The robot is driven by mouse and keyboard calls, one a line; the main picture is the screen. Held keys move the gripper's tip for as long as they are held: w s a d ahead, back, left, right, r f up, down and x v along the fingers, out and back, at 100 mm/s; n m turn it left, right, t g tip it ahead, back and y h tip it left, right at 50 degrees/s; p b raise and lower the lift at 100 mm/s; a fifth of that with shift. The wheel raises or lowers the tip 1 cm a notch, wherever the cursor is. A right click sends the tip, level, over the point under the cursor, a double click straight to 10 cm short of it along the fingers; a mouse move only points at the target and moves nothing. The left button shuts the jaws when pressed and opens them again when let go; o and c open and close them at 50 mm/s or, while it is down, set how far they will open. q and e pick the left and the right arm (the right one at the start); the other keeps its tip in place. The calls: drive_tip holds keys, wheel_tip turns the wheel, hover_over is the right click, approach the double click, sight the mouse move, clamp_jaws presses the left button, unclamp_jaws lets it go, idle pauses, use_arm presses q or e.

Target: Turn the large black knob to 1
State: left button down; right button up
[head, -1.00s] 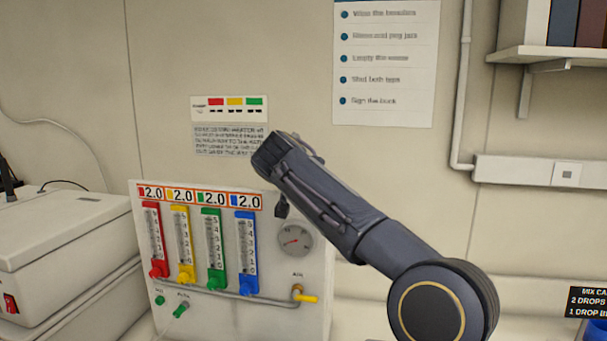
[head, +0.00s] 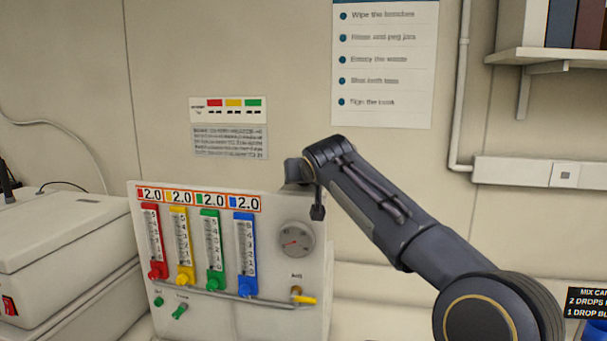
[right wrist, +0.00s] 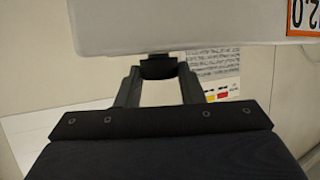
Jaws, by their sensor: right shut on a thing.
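The large black knob (right wrist: 158,66) shows in the right wrist view at the edge of the white panel. My right gripper (right wrist: 158,73) is shut on it, with one finger on each side. In the head view my right arm reaches in from the right, and its wrist end (head: 297,171) is at the panel's top right corner. No scale mark or number for the knob can be read. My left gripper is in neither view.
The white panel (head: 205,318) carries red, yellow, green and blue flow tubes under displays of 2.0, a round gauge (head: 294,239) and a yellow-handled valve (head: 303,298). A pale box (head: 60,228) stands at the left. A wall shelf (head: 560,56) is at upper right.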

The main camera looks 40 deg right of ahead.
drive_tip(key=n+y, duration=0.1)
drive_tip(key=n+t+y, duration=0.1)
drive_tip(key=y, duration=0.1)
drive_tip(key=shift+s+d+r+p, duration=0.15)
drive_tip(key=shift+d+p, duration=0.2)
drive_tip(key=shift+d, duration=0.05)
drive_tip(key=n+y, duration=0.2)
drive_tip(key=n, duration=0.1)
drive_tip(key=shift+d+y, duration=0.15)
drive_tip(key=shift+y, duration=0.25)
drive_tip(key=shift+d+n+y, duration=0.1)
drive_tip(key=shift+n+y, duration=0.8)
drive_tip(key=shift+y, duration=0.1)
drive_tip(key=n+y+p, duration=0.1)
drive_tip(key=n+y, duration=0.1)
drive_tip(key=n+g+y+p, duration=0.1)
drive_tip(key=n+y, duration=0.1)
drive_tip(key=shift+w+d, duration=0.15)
drive_tip(key=shift+w, duration=0.05)
drive_tip(key=shift+n+g+y+p, duration=0.55)
drive_tip(key=shift+n+y, duration=0.15)
drive_tip(key=shift+y, duration=0.2)
drive_tip(key=shift+f, duration=0.25)
drive_tip(key=o, duration=1)
drive_tip(key=shift+r, duration=0.1)
